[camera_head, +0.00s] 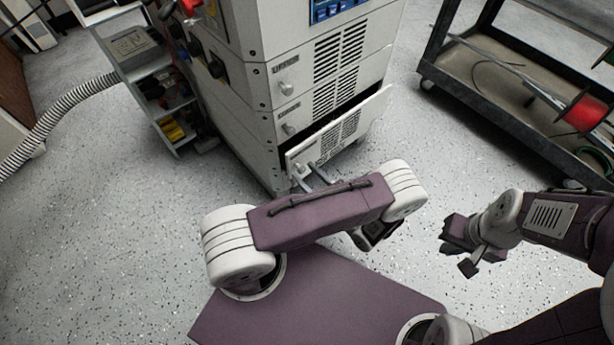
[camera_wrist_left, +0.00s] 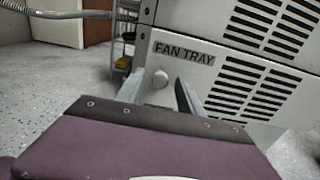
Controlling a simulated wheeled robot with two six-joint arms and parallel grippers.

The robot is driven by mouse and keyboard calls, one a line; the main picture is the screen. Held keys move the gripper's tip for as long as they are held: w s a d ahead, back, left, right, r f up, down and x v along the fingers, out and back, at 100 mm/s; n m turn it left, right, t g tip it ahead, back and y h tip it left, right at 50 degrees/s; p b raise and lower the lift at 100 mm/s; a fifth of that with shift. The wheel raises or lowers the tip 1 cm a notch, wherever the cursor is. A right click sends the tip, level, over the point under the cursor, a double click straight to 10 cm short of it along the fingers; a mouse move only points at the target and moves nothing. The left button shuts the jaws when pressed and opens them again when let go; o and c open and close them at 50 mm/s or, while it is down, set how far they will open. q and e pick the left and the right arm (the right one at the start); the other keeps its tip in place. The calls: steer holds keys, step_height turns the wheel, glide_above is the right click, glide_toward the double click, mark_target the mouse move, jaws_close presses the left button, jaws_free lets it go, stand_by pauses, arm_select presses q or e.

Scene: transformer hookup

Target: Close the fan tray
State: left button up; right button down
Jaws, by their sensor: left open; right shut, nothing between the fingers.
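The fan tray (camera_head: 338,138) is the lowest drawer of the white cabinet. It stands partly pulled out, with a dark gap above its front and its right end sticking out. In the left wrist view its front shows the label "FAN TRAY" (camera_wrist_left: 184,53), a round knob (camera_wrist_left: 160,79) and vent slots. My left gripper (camera_head: 314,177) is open at the knob end of the tray front. In the wrist view its two fingers (camera_wrist_left: 162,92) appear on either side of the knob; I cannot tell whether they touch it. My right gripper (camera_head: 462,257) is shut and empty, away from the cabinet.
The cabinet (camera_head: 258,95) has further vented panels with knobs above the tray. A dark cart (camera_head: 500,105) with a red spool (camera_head: 585,113) stands at the right. A small grey shelf (camera_head: 150,75) stands at the left. The speckled floor between cabinet and cart is clear.

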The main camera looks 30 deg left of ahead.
arm_select(q)
jaws_close()
stand_by(1.4)
